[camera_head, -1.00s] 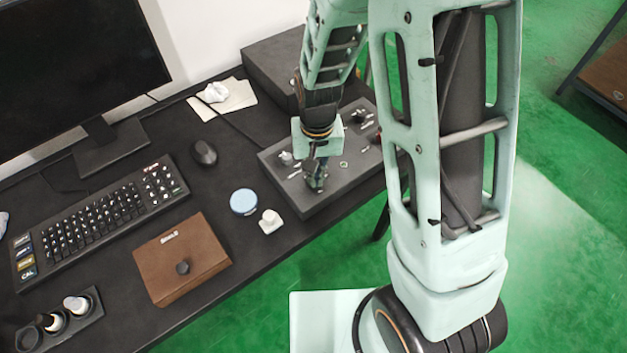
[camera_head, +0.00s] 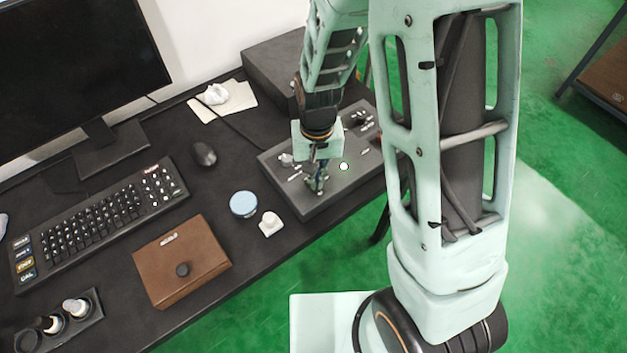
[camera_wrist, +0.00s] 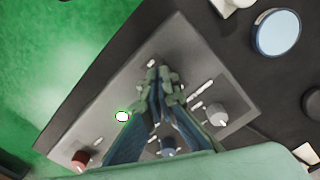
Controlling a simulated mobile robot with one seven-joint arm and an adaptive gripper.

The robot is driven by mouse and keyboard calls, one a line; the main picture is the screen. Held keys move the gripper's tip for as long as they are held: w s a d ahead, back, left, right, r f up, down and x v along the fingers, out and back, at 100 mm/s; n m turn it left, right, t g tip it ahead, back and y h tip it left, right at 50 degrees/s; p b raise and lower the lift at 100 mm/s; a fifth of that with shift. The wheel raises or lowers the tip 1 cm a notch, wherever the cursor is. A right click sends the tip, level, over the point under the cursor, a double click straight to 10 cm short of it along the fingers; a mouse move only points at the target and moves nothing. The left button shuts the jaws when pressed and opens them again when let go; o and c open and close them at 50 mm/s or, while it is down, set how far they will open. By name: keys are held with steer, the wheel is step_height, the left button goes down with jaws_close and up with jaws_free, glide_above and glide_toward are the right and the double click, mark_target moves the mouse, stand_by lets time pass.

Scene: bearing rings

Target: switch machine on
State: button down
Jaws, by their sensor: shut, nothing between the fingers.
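The machine's dark grey control box (camera_head: 335,195) lies on the black desk, with knobs, small switches and labels on its top. A round white button with a green rim (camera_head: 344,167) glows on it; it also shows in the wrist view (camera_wrist: 122,116). My gripper (camera_head: 316,188) points down over the box's near left part, its fingers shut and empty, to the left of the glowing button in the head view. In the wrist view the fingertips (camera_wrist: 160,78) are close above the panel, apart from the button. Whether they touch the panel I cannot tell. They hide part of the panel.
A grey knob (camera_wrist: 216,115), a red knob (camera_wrist: 80,158) and a bluish knob (camera_wrist: 168,147) stand on the panel. A blue-lidded round tin (camera_head: 243,203), a small white object (camera_head: 270,223), a mouse (camera_head: 204,153), a keyboard (camera_head: 95,220) and a brown box (camera_head: 180,262) share the desk.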

steer(key=shift+r+p, duration=2.15)
steer(key=shift+r, duration=0.95)
